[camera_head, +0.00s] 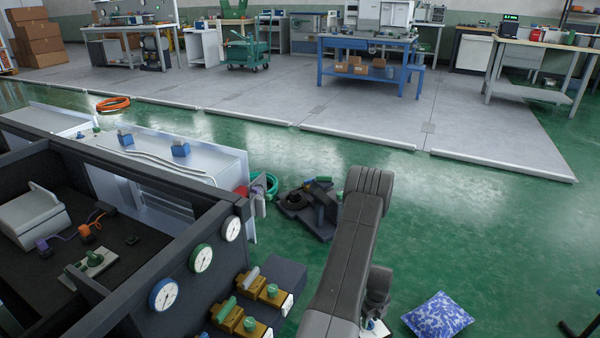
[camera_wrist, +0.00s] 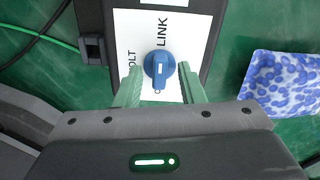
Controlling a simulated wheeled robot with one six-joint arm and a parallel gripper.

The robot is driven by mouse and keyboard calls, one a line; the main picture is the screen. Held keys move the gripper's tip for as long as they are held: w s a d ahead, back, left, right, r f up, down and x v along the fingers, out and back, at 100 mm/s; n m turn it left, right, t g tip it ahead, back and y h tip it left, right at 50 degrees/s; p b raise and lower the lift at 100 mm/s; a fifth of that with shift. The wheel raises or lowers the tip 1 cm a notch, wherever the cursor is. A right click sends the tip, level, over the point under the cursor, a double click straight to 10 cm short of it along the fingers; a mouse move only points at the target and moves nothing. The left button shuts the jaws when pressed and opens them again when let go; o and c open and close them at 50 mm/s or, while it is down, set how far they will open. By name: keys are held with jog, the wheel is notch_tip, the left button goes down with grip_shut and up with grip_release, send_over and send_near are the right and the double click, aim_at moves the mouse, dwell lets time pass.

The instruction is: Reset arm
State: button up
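My gripper (camera_wrist: 160,76) shows in the wrist view as two green fingers set apart, one on each side of a blue rotary knob (camera_wrist: 159,66). Small gaps seem to show beside the knob, so the fingers look open; contact cannot be fully judged. The knob has a white pointer mark and sits on a white plate (camera_wrist: 190,30) lettered LINK, with a partly hidden word ending in OLT, on a dark box. In the head view my grey arm (camera_head: 345,255) reaches up and bends down at the right; my gripper is hidden there.
A dark cabinet with several dial gauges (camera_head: 163,294) and brass valves (camera_head: 230,318) stands close on the left. A blue patterned cushion (camera_head: 437,314) lies on the green floor, also in the wrist view (camera_wrist: 280,83). Dark parts (camera_head: 310,205) lie beyond my arm. Floor at right is open.

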jog(key=n, duration=0.9)
jog(key=shift+n, duration=0.3)
jog(key=n, duration=0.4)
jog(key=shift+n, duration=2.3)
